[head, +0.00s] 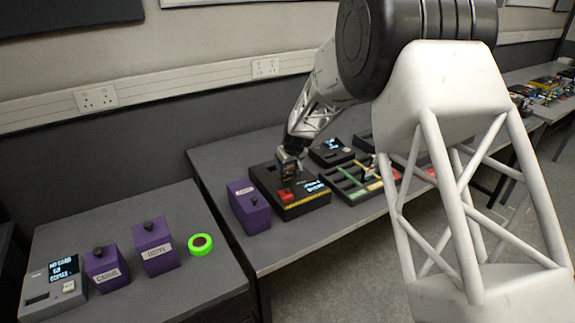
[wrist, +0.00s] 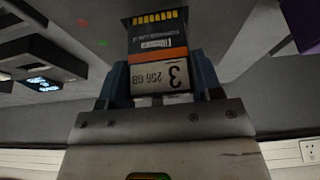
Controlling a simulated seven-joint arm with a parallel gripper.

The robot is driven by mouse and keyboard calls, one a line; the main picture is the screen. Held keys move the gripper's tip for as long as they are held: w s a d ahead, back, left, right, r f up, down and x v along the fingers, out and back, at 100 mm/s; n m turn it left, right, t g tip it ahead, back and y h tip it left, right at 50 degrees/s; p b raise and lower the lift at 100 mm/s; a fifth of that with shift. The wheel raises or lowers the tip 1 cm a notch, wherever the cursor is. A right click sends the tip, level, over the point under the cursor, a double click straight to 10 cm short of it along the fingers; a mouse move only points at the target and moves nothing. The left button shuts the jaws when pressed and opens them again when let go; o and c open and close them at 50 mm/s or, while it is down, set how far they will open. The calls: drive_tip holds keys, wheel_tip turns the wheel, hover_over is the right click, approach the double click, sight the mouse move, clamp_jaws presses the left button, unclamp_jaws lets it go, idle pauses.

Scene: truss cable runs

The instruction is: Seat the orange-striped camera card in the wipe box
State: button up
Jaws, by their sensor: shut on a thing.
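My gripper (head: 289,156) is shut on a dark camera card (wrist: 157,42). In the wrist view the card sits between the two blue-grey fingers, with an orange stripe, a white label reading "3" and "256 GB", and gold contacts facing away from the gripper. In the head view my gripper is over a black box (head: 310,208) with a red part and a lit screen, which may be the wipe box; its label is too small to read. The card's lower end and any slot there are too small to judge, so I cannot tell whether they touch.
A purple box (head: 248,212) stands just left of the black box. A small screen unit (head: 331,150) and a divided black tray (head: 349,184) lie to the right. On the left table are a grey screen unit (head: 52,285), two purple boxes (head: 154,250) and a green ring (head: 200,246).

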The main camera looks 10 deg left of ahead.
drive_tip(key=shift+f, duration=1.05)
idle(1.6)
drive_tip(key=o, duration=1.2)
drive_tip(key=shift+r, duration=3.75)
